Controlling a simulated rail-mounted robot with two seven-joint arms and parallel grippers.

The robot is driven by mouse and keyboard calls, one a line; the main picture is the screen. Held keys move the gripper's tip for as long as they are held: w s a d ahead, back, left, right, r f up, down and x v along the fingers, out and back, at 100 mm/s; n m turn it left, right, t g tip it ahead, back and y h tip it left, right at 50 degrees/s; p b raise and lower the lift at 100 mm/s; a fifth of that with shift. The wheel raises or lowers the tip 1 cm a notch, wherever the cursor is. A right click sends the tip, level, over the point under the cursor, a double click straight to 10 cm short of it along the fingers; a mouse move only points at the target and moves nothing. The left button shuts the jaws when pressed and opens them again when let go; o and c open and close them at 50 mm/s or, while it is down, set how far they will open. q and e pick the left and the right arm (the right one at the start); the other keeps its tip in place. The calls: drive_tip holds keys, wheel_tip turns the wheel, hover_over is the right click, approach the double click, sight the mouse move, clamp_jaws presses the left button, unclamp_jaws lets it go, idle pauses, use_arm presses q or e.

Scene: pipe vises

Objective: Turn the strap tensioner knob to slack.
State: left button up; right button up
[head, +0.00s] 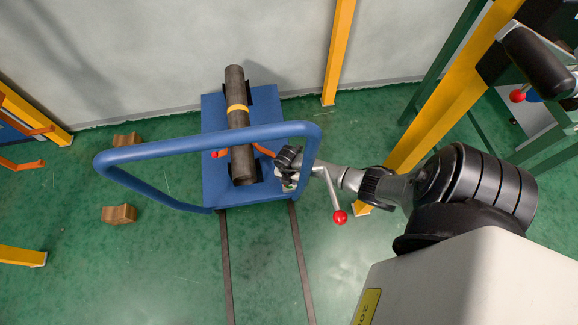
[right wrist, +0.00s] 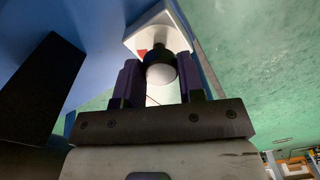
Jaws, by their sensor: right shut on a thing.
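The strap tensioner knob (right wrist: 161,72) is a dark round knob in the right wrist view, in front of a white plate (right wrist: 148,38) with a small red mark. My right gripper (right wrist: 160,82) has one finger on each side of the knob and is shut on it. In the head view my right gripper (head: 287,158) is at the right edge of the blue cart (head: 215,120) and covers the knob. An orange strap (head: 263,150) runs from the pipe towards it. The knob's pointer setting cannot be read. My left gripper is not in view.
A dark pipe (head: 236,82) with a yellow band lies on the cart. The cart's blue handle (head: 200,147) arches close by my right arm. A grey lever with a red ball (head: 340,217) hangs beside it. Yellow posts (head: 338,50) and brown blocks (head: 118,214) stand around.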

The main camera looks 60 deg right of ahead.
drive_tip(key=shift+c, duration=1.4)
